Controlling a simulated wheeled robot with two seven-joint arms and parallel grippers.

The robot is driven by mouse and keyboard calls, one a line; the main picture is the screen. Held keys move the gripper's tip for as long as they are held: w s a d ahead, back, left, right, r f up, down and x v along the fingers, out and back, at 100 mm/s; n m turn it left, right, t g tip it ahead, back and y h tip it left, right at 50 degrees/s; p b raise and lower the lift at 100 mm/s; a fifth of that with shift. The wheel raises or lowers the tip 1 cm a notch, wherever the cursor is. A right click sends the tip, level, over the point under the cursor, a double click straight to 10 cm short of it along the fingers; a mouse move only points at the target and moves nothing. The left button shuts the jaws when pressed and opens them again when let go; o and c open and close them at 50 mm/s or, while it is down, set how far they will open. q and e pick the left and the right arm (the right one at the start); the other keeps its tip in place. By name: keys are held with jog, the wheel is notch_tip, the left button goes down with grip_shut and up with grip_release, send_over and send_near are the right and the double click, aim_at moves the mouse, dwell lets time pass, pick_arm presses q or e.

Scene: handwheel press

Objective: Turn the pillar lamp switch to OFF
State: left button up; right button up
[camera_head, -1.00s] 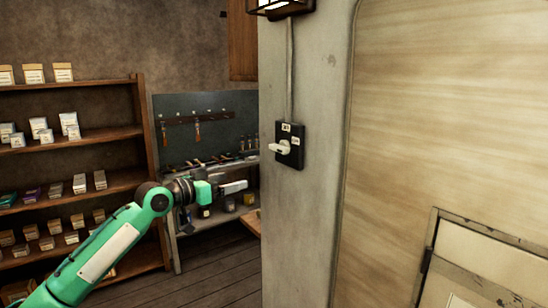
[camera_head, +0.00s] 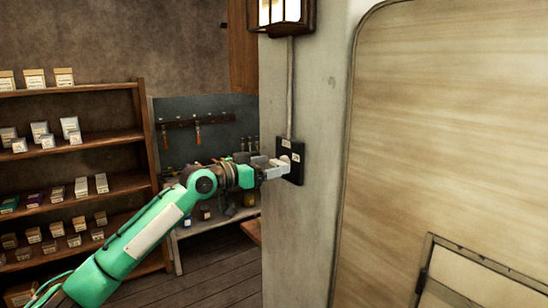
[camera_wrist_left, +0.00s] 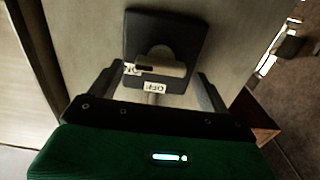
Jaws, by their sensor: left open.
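The lamp switch is a dark plate (camera_head: 291,174) on the pale pillar, with a light lever (camera_head: 285,152) partly hidden by my gripper. In the left wrist view, the plate (camera_wrist_left: 165,22) carries the lever (camera_wrist_left: 165,66), lying crosswise, with one end by the ON label (camera_wrist_left: 131,69). The OFF label (camera_wrist_left: 155,87) is below it in that view. My left gripper (camera_head: 279,166) is open at the switch; its fingers (camera_wrist_left: 156,82) are on either side of the lever in the wrist view. I cannot tell whether they touch it. My right gripper is not in view.
The pillar lamp (camera_head: 281,12) above the switch looks lit, and a conduit (camera_head: 290,85) runs down from it. The pillar (camera_head: 310,235) meets a pale panel (camera_head: 440,140) on the right. A wooden shelf (camera_head: 75,142) stands at left.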

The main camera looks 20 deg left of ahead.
pick_arm(q)
jog(key=shift+x, duration=0.95)
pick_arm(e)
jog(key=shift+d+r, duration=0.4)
pick_arm(q)
jog(key=shift+c, duration=0.2)
jog(key=c, duration=1)
jog(key=shift+o, duration=0.2)
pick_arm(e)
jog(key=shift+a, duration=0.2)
